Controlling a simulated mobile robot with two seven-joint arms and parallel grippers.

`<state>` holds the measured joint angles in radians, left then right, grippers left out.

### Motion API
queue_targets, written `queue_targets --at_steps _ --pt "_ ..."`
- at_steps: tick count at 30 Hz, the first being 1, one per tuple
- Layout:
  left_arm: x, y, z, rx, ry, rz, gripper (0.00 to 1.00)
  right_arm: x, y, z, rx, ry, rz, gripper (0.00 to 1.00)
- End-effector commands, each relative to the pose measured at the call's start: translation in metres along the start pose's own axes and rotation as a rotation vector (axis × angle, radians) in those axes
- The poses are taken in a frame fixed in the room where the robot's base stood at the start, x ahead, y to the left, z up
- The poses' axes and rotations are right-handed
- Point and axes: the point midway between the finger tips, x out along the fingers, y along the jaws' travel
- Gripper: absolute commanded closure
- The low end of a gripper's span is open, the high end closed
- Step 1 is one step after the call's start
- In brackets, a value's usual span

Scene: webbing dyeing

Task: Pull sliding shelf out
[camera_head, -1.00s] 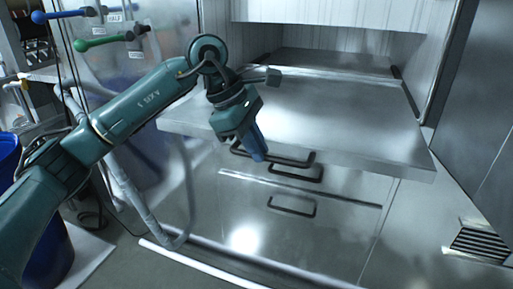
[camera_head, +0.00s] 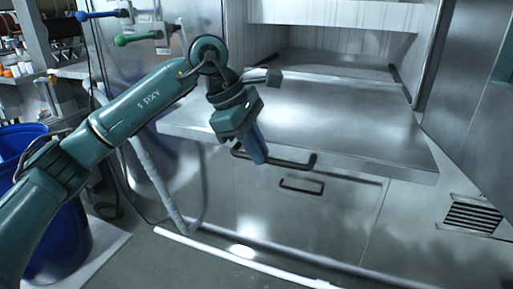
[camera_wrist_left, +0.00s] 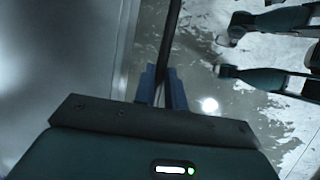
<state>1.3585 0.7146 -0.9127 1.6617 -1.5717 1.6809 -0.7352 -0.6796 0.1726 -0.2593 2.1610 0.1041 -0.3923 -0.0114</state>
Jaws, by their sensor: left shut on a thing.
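The sliding shelf (camera_head: 320,115) is a flat metal slab standing well out from the cabinet opening, level and empty. A black bar handle (camera_head: 292,162) runs under its front edge. My left gripper (camera_head: 258,155) is at the left part of this handle, its blue fingers pointing down. In the left wrist view the blue fingers (camera_wrist_left: 162,90) are shut around the dark handle bar (camera_wrist_left: 170,45). The fingers hide part of the handle in the head view. My right gripper is in neither current view.
A lower drawer handle (camera_head: 301,187) sits on the cabinet front below the shelf. A blue bin (camera_head: 60,240) stands at the left near my arm. The floor before the cabinet is open.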

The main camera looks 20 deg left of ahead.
Motion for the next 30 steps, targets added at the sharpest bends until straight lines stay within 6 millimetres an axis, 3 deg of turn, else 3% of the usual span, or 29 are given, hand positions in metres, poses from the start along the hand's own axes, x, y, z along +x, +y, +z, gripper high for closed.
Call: queue_targets --at_steps 11,12,19,30 --pt "-0.0007 0.0003 0.0002 0.000 0.000 0.001 1.00 -0.0002 0.0006 -0.0007 -0.001 0.001 0.001 1.00" --pt "-0.0007 0.0003 0.0002 0.000 0.000 0.001 0.86 -0.0002 0.0006 -0.0007 -0.001 0.001 0.001 1.00" --pt "-0.0005 0.0003 0.0001 0.000 0.000 0.001 0.67 -0.0002 0.0008 -0.0008 -0.001 0.002 0.002 1.00" --pt "-0.0083 0.0008 0.0000 -0.001 -0.001 0.003 0.66 0.0000 0.0009 -0.0005 -0.001 0.002 0.002 1.00"
